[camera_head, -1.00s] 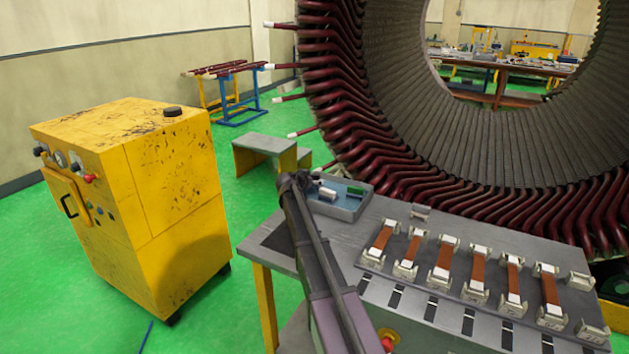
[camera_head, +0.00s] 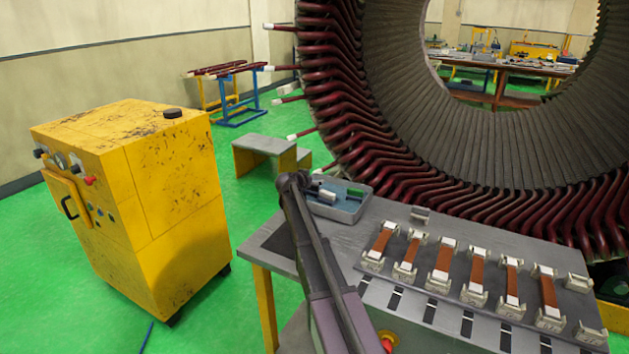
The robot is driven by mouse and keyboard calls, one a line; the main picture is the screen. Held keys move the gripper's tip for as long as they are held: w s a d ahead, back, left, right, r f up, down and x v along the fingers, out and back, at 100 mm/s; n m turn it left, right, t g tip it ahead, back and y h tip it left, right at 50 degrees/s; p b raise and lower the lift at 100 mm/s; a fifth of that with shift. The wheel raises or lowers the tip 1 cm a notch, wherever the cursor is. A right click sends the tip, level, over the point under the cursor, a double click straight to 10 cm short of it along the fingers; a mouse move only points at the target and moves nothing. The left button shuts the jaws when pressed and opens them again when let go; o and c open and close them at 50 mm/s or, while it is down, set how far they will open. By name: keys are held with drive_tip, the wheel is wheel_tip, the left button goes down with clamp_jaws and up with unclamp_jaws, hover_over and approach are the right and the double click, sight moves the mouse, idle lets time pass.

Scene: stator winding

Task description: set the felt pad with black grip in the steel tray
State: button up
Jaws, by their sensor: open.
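The steel tray (camera_head: 345,214) is a shallow grey box on the back left of the workbench, beside the top of my arm. It holds a white piece (camera_head: 327,196), a green piece (camera_head: 355,191) and a dark piece partly hidden by my arm. They are too small to identify surely. A dark round disc (camera_head: 172,113) lies on top of the yellow cabinet. I cannot tell whether it is the felt pad with black grip. My arm rises from the bottom centre to a dark joint just left of the tray. I cannot make out my gripper's fingers.
The yellow cabinet (camera_head: 130,200) stands on the green floor at left. The workbench (camera_head: 375,215) carries several orange-brown strips in white clamps (camera_head: 475,265) at right. The large stator (camera_head: 480,150) rises behind it. A low grey bench (camera_head: 264,144) stands behind, with open floor between.

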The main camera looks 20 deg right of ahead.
drive_tip(key=p+v, duration=0.4)
drive_tip(key=v, duration=0.8)
drive_tip(key=shift+r, duration=0.15)
